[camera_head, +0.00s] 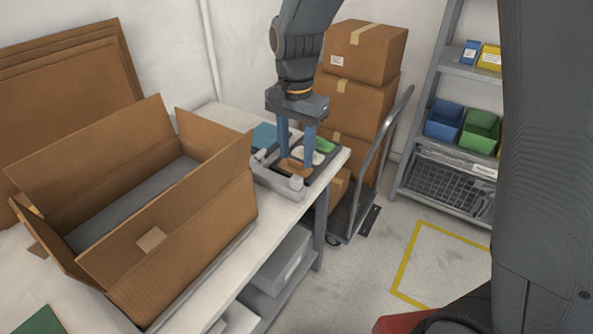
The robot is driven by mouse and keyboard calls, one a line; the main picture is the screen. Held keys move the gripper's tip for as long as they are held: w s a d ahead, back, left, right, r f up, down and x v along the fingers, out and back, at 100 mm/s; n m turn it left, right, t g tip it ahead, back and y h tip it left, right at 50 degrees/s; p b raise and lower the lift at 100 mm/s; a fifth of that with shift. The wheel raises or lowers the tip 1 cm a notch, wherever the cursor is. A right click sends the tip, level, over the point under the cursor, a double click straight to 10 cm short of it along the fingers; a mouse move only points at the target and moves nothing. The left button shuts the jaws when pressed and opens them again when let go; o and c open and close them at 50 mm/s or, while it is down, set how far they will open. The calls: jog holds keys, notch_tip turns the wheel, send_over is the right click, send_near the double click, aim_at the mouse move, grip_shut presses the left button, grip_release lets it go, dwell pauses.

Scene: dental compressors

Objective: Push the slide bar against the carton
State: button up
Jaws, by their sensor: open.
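The large brown carton (190,250) stands open on the white bench at the left, flaps up, with grey lining inside. A light grey bar (277,182) with raised ends lies at the bench's right part, to the right of the carton; I take it for the slide bar. Its near end looks close to the carton's right side, but I cannot tell whether they touch. My gripper (294,160) points down with its two blue fingers apart, just behind the bar, over a tray of small items. I see nothing clearly held; the fingertips partly cover the items.
The white bench (275,215) has a narrow clear strip in front of the carton. Stacked closed boxes (365,55) stand on a hand cart behind my gripper. Shelves with blue and green bins (480,130) are at the right. Flat cardboard (70,80) leans at the back left.

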aim_at(296, 178)
notch_tip(296, 178, down, 8)
jog(key=shift+r+p, duration=0.25)
jog(key=shift+p, duration=0.25)
jog(key=shift+c, duration=0.4)
grip_shut()
